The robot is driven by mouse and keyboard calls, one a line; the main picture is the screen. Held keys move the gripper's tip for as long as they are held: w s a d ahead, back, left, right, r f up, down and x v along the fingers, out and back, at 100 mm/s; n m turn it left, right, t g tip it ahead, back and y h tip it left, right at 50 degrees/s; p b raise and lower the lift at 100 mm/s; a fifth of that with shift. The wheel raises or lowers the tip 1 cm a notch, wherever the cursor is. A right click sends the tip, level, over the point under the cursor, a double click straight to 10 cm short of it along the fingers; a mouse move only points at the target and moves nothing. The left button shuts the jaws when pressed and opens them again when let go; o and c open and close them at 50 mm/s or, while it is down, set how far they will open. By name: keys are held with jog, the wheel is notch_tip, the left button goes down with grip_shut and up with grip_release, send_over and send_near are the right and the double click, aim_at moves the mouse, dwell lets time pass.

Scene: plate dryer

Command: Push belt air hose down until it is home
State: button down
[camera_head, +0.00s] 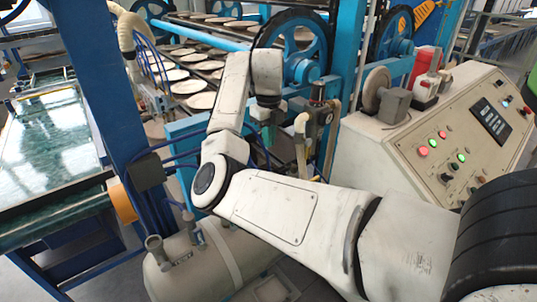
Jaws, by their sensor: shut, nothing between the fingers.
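A cream bent hose (302,130) stands beside a grey fitting near the middle of the view. Another thick cream hose (128,32) curves down beside the blue post at the upper left. I cannot tell from the view which of them is the belt air hose, or how deep either is seated. My white arm reaches in from the lower right, bends, and points down at its far end. My gripper (267,112) is small and dark there, shut and empty, a little left of and above the middle hose. Its fingertips are hard to make out.
A control panel (470,140) with lit buttons stands at the right. Blue wheels (292,45) and a blue frame stand behind my gripper. A cream tank (200,265) with upright stubs lies below my arm. Thin blue tubes run near the post (85,80).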

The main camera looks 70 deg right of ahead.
jog(key=shift+s+r, duration=0.1)
jog(key=shift+r, duration=1.3)
jog(key=s+a+f+n+h, duration=0.2)
jog(key=a+f+n, duration=0.5)
jog(key=f+n, duration=0.4)
jog(key=s+a+f+n+h, duration=0.2)
jog(key=a+f+n, duration=0.6)
jog(key=n, duration=0.4)
jog(key=s+a+f+n+y, duration=0.1)
jog(key=s+a+f+n, duration=0.2)
jog(key=a+n, duration=0.3)
jog(key=s+a+f+n+y, duration=0.1)
jog(key=s+a+f+n, duration=0.2)
jog(key=a+n, duration=0.3)
jog(key=s+a+f+n+t+y+b, duration=0.1)
jog(key=s+a+f+n, duration=0.2)
jog(key=a, duration=0.7)
jog(key=s+n, duration=0.2)
jog(key=n, duration=0.1)
jog(key=shift+s+f+n+y, duration=0.15)
jog(key=shift+f+n+y, duration=0.15)
jog(key=shift+f+y, duration=0.1)
